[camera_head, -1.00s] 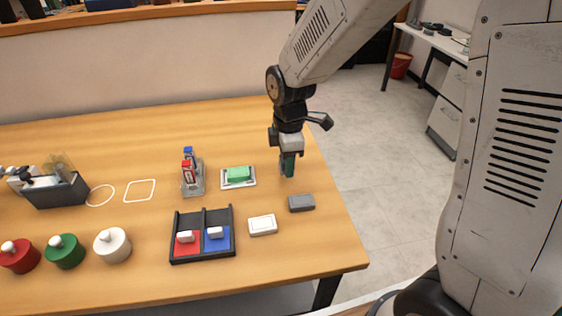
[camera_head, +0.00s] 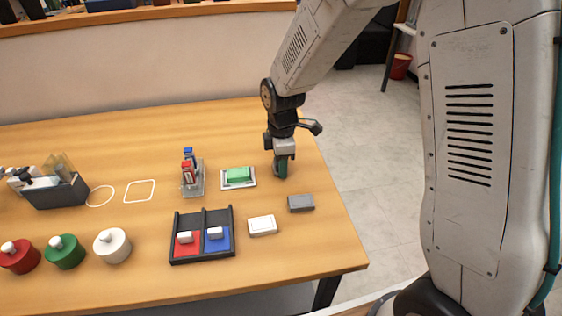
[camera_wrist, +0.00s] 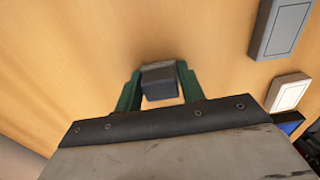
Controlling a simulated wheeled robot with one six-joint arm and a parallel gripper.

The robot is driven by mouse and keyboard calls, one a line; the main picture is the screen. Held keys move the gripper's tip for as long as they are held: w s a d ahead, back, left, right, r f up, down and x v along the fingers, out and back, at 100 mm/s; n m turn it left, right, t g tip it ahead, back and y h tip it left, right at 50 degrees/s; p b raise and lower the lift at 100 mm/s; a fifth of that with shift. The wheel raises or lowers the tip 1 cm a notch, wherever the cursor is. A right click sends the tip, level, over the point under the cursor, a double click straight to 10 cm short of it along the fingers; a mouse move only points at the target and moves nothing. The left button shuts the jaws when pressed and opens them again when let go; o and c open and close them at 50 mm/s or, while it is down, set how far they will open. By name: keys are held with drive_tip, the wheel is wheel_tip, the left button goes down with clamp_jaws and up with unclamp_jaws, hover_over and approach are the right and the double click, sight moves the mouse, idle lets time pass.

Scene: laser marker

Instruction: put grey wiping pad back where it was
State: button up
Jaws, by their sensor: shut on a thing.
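My gripper (camera_head: 281,170) is over the right part of the table, right of the green pad. In the wrist view, its green fingers (camera_wrist: 160,92) are shut on a small dark grey block, which looks like the grey wiping pad (camera_wrist: 159,86). The block has a lighter grey edge. In the head view the fingers mostly hide it, low over the wood. I cannot tell whether it touches the table. A flat grey block with a rimmed top (camera_head: 301,203) lies apart on the table, in front of my gripper; it also shows in the wrist view (camera_wrist: 281,28).
The green pad (camera_head: 238,174) sits on a light tray left of my gripper. A white block (camera_head: 262,225) and a black two-part tray (camera_head: 203,257) lie nearer. A marker stand (camera_head: 194,185) is farther left. The table's right edge (camera_head: 343,210) is close.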

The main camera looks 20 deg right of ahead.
drive_tip(key=shift+s+f, duration=0.3)
drive_tip(key=shift+f, duration=0.2)
drive_tip(key=o, duration=1)
drive_tip(key=shift+d+f, duration=0.1)
drive_tip(key=shift+o, duration=0.2)
drive_tip(key=shift+w+r, duration=0.1)
drive_tip(key=shift+r, duration=0.35)
wheel_tip(320, 180, up, 12)
drive_tip(key=s+d+r+m, duration=0.4)
drive_tip(key=s+r, duration=0.2)
drive_tip(key=s+d+r+m, duration=0.1)
drive_tip(key=s+d+m, duration=0.2)
drive_tip(key=s+m, duration=0.3)
drive_tip(key=s+d+r+m+t, duration=0.1)
drive_tip(key=s+m, duration=0.6)
drive_tip(key=s, duration=0.8)
drive_tip(key=d+r, duration=0.1)
drive_tip(key=d, duration=0.1)
drive_tip(key=shift+s+d, duration=0.35)
drive_tip(key=shift+s, duration=0.05)
